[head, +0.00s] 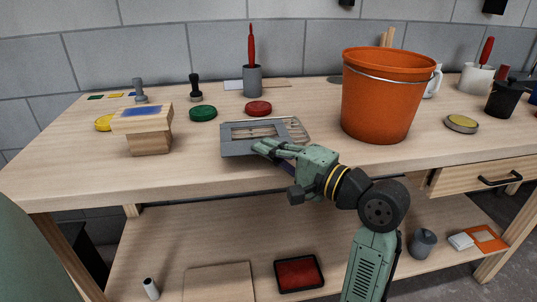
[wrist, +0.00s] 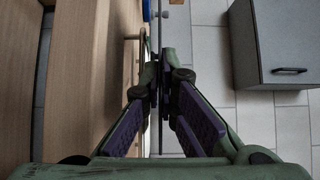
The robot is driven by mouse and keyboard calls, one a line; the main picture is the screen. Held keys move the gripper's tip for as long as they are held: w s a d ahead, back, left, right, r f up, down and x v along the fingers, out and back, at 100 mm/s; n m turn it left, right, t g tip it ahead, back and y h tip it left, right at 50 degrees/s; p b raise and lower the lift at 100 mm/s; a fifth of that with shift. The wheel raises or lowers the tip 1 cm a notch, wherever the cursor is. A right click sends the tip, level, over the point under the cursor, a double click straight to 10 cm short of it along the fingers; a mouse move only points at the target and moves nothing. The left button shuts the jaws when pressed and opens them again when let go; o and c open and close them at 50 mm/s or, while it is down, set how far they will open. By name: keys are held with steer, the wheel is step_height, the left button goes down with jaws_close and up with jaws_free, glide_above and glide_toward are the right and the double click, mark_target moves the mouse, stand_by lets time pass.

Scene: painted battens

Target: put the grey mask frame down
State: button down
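The grey mask frame (head: 236,149) is a flat plate with a rectangular window. In the head view it shows over the front middle of the workbench top. My gripper (head: 263,147) is shut on its near edge. In the wrist view my gripper (wrist: 160,75) has its fingertips together on a thin edge, with the plate seen nearly edge-on. Pale slats of a rack (head: 298,130) show behind the frame and through its window. I cannot tell whether the frame touches the bench or the rack.
An orange bucket (head: 377,100) stands right of the frame. A wooden block with a blue pad (head: 149,140) stands left. Bare bench top shows between the block and the frame, and along the front edge.

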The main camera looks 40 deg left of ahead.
steer(key=shift+f, duration=0.7)
steer(key=shift+f, duration=0.2)
steer(key=c, duration=2.1)
jaws_free()
steer(key=shift+r, duration=0.2)
